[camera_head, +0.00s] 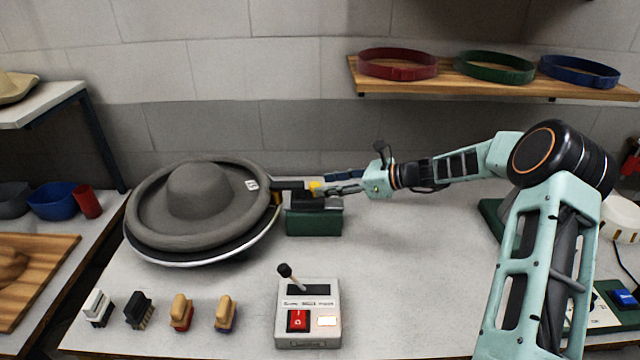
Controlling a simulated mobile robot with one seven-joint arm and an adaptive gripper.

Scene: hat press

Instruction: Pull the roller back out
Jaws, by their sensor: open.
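A grey felt hat (195,192) with a wide rolled brim lies on a round, white-rimmed turntable (215,262). At its right stands a dark green block (314,224) with a dark mechanism on top, which looks like the roller unit (290,184). A dark arm of it with yellow parts reaches left to the hat's brim; whether it touches cannot be told. My gripper (330,188) comes in from the right, open, with its fingers at the unit's right end. The fingers overlap the unit, so contact is unclear.
A control box (308,312) with a black lever and red switch stands at the front. Several brushes (180,312) stand in a row at front left. A shelf (460,84) holds red, green and blue bands.

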